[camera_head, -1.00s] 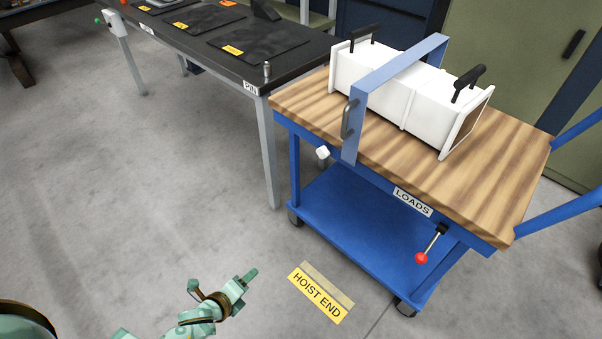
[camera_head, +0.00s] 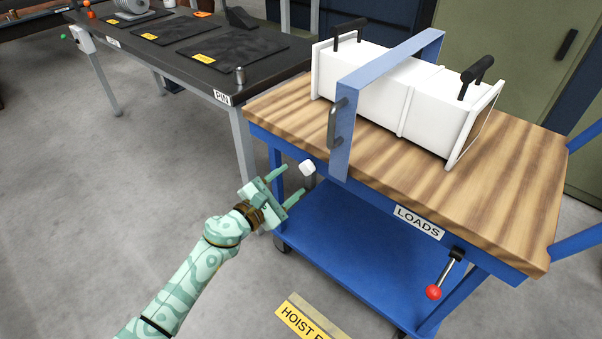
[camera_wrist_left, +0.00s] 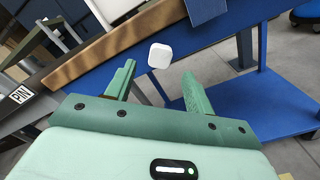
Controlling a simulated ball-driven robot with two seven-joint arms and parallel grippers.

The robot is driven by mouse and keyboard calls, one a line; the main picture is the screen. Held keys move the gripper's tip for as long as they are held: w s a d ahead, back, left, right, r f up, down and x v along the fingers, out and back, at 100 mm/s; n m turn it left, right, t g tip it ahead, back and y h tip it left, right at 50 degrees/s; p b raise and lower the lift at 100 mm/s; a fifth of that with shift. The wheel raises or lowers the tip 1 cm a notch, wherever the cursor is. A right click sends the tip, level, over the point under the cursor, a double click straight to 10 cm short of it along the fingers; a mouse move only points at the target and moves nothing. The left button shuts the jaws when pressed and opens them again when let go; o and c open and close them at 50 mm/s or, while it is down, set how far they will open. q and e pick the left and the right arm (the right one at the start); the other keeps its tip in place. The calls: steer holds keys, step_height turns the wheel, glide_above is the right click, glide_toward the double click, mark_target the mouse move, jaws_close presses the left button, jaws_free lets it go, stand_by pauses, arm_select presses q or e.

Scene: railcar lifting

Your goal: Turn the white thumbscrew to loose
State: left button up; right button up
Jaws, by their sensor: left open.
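The white thumbscrew (camera_head: 307,167) is a small white rounded block under the near left edge of the blue cart's wooden top. It also shows in the left wrist view (camera_wrist_left: 160,55), just beyond the fingertips and roughly between them. My left gripper (camera_head: 288,182) is open, with its two green fingers pointing toward the thumbscrew. In the left wrist view my left gripper (camera_wrist_left: 158,80) has nothing between its fingers. I cannot tell whether a finger touches the thumbscrew; it looks apart. My right gripper is not in view.
The blue cart (camera_head: 350,240) carries a long white box (camera_head: 385,95) under a blue strap frame (camera_head: 342,130). A red-knobbed lever (camera_head: 434,291) hangs from its front. A black bench (camera_head: 210,75) marked PIN stands behind left. The floor at left is clear.

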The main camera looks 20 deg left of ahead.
mark_target(305, 170)
arm_select(q)
steer(key=x, duration=0.5)
steer(key=shift+f+b, duration=0.1)
steer(key=shift+b, duration=0.2)
steer(key=c, duration=1)
steer(key=shift+o, duration=0.2)
